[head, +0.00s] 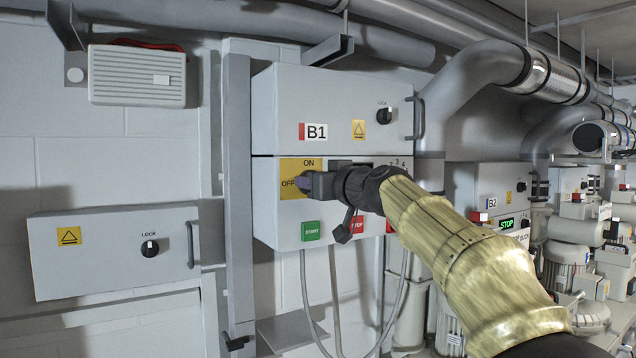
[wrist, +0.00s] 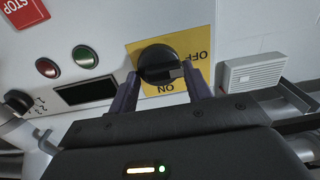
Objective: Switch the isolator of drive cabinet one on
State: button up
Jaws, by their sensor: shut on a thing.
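The drive cabinet marked B1 (head: 280,215) is on the wall in the middle of the head view. Its isolator is a black rotary knob (wrist: 158,64) on a yellow plate (head: 293,165) with ON at the top and OFF at the left. In the wrist view the plate appears turned over, with ON below and OFF at the right. My gripper (wrist: 163,85) has one finger on either side of the knob and is shut on it. A grey mark on the knob lies at its right in the wrist view, towards OFF. In the head view my gripper (head: 307,183) hides the knob.
Green START (head: 310,231) and red STOP buttons sit low on B1. An upper box (head: 330,105) with a LOCK knob and handle is directly above. A wall box (head: 115,250) is at left. Cabinet B2 (head: 490,190) and pipes are at right.

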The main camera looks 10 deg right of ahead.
jog(key=shift+m, duration=0.4)
jog(key=shift+d+f+m+b, duration=0.1)
jog(key=shift+m+b, duration=0.25)
jog(key=shift+m, duration=2.5)
jog(key=shift+d+f+m+b, duration=0.1)
jog(key=shift+m+b, duration=0.2)
jog(key=shift+m, duration=2.6)
jog(key=shift+d+f+m+b, duration=0.1)
jog(key=shift+m+b, duration=0.25)
jog(key=shift+m, duration=2.5)
jog(key=o, duration=1)
jog(key=shift+c, duration=0.2)
